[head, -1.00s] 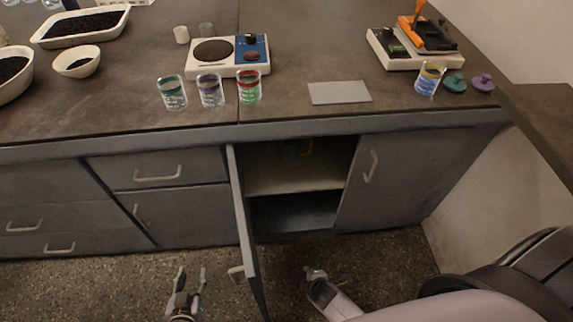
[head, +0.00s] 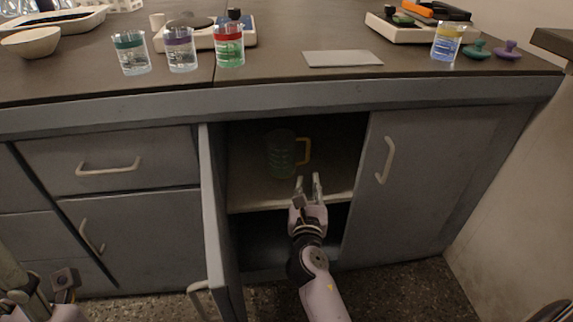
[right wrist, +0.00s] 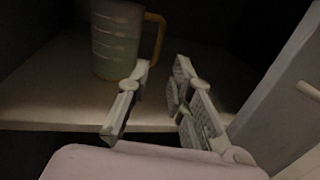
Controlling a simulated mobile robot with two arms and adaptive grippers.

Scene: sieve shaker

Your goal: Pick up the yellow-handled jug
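The jug (head: 280,155) is greenish and see-through, with a yellow handle (head: 304,151) on its right side. It stands upright on the shelf inside the open cabinet, in shadow. It also shows in the right wrist view (right wrist: 116,40), its handle (right wrist: 156,36) turned right. My right gripper (head: 308,181) is open and empty at the shelf's front edge, in front of the handle and apart from it. In the right wrist view its fingers (right wrist: 160,85) are spread, just short of the handle. Only part of my left gripper (head: 62,285) shows, at the lower left.
The open cabinet door (head: 213,225) stands out on the left of the opening. The closed door (head: 420,190) is on the right. The shelf (head: 245,190) is bare around the jug. Beakers (head: 181,50) and a grey plate (head: 343,58) are on the worktop.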

